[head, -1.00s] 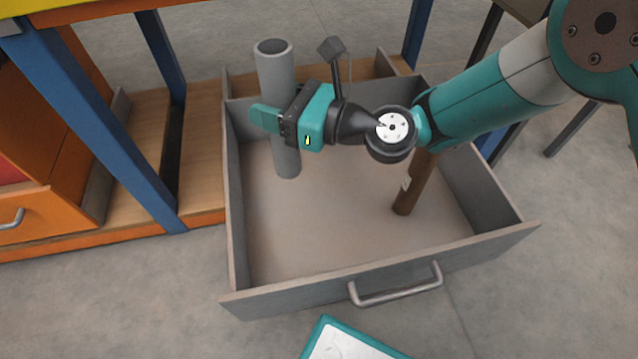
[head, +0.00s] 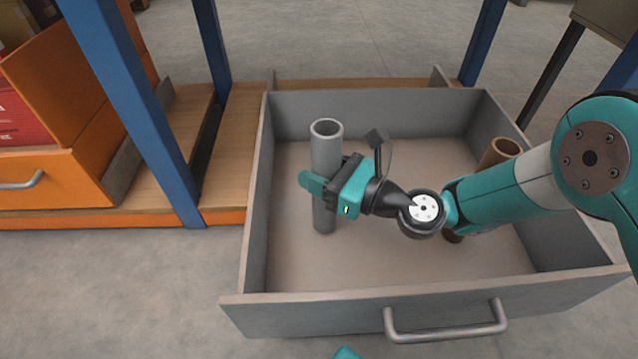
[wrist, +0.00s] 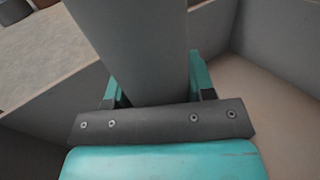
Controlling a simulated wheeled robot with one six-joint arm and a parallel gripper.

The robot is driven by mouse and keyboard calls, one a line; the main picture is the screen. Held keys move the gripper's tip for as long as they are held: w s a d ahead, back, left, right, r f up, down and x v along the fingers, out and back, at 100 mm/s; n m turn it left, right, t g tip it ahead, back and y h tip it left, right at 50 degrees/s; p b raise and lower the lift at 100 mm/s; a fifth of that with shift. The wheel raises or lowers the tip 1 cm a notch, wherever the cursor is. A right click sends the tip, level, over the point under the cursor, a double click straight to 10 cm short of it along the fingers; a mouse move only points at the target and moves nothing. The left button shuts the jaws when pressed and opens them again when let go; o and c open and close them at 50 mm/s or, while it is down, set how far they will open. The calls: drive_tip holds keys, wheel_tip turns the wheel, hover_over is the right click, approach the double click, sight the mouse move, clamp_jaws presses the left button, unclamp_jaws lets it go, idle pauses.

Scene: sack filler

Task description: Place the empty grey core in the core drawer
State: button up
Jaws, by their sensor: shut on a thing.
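The grey core (head: 325,158) is an upright hollow grey tube with an open top. My gripper (head: 318,187) is shut around its middle. In the wrist view the grey core (wrist: 135,45) stands between the two teal fingers of my gripper (wrist: 155,85). The core drawer (head: 290,313) is a grey open drawer, pulled out, with a metal handle at the front. The core is inside the drawer's outline, toward the left side. Whether its lower end touches the drawer floor I cannot tell.
A brown tube (head: 500,152) stands in the drawer's right part, partly hidden behind my arm. Blue posts (head: 135,105) flank the drawer. An orange drawer (head: 60,195) is at the left. The drawer's floor is clear around the front and middle.

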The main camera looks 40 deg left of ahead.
drive_tip(key=shift+f, duration=0.95)
drive_tip(key=o, duration=0.9)
